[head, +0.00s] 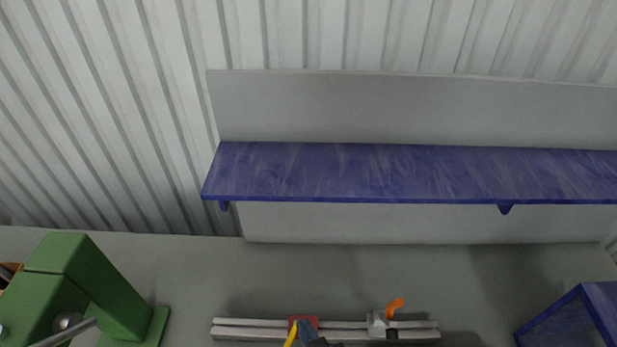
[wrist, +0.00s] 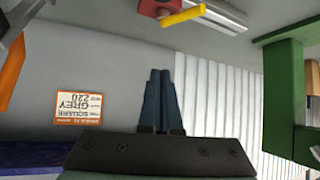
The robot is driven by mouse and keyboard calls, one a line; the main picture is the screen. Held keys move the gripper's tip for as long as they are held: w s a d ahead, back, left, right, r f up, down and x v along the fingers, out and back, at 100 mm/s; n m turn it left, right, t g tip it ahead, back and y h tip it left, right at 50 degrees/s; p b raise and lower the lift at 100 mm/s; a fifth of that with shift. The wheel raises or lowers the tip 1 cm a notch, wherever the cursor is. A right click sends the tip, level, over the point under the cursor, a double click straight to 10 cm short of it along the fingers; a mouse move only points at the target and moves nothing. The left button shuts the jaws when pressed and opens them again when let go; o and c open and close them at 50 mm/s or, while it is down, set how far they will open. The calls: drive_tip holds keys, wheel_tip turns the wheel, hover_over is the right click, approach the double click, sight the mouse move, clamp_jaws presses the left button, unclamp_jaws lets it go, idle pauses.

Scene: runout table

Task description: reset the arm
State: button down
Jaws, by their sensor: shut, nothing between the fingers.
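My gripper (wrist: 160,80) shows in the wrist view with its two dark blue fingers together, shut and empty. In the head view my gripper (head: 306,331) is only partly seen at the bottom edge, in front of the metal rail (head: 255,330). A red block (head: 302,322) with a yellow handle (head: 291,334) sits on the rail just beside the gripper in that view. The wrist view also shows the red block (wrist: 157,8) and the yellow handle (wrist: 182,16) beyond the fingertips. I cannot tell the exact gap between them.
A green machine frame (head: 90,285) stands at the left. An orange lever (head: 395,307) rises from a clamp on the rail. A blue shelf (head: 420,172) runs along the wall, and a blue box (head: 580,318) stands at the lower right.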

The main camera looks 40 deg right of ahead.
drive_tip(key=shift+s+d+r, duration=0.15)
drive_tip(key=shift+s+r, duration=0.1)
drive_tip(key=shift+s, duration=0.05)
drive_tip(key=shift+w, duration=0.1)
drive_tip(key=w+a+r+n+t+b, duration=0.1)
drive_tip(key=w+a+r+t, duration=0.15)
drive_tip(key=w+r, duration=0.45)
drive_tip(key=w+a+r+t+b, duration=0.1)
drive_tip(key=w+a+r+t, duration=0.2)
drive_tip(key=r, duration=0.7)
drive_tip(key=w+a+r+n+t, duration=0.1)
drive_tip(key=w+a+r+t, duration=0.15)
drive_tip(key=w+r, duration=0.5)
drive_tip(key=s+a+r+n+t+y, duration=0.1)
drive_tip(key=s+a+r+t, duration=0.2)
drive_tip(key=r, duration=0.8)
drive_tip(key=s+a+r+n+t+y+b, duration=0.1)
drive_tip(key=s+a+r+t+y, duration=0.1)
drive_tip(key=r, duration=0.8)
drive_tip(key=s+a+r+n+t+y+b, duration=0.1)
drive_tip(key=s+a+r+t, duration=0.3)
drive_tip(key=r, duration=0.7)
drive_tip(key=shift+s+a+r+t+y, duration=0.25)
drive_tip(key=shift+a+t+y, duration=0.2)
drive_tip(key=shift+a, duration=0.45)
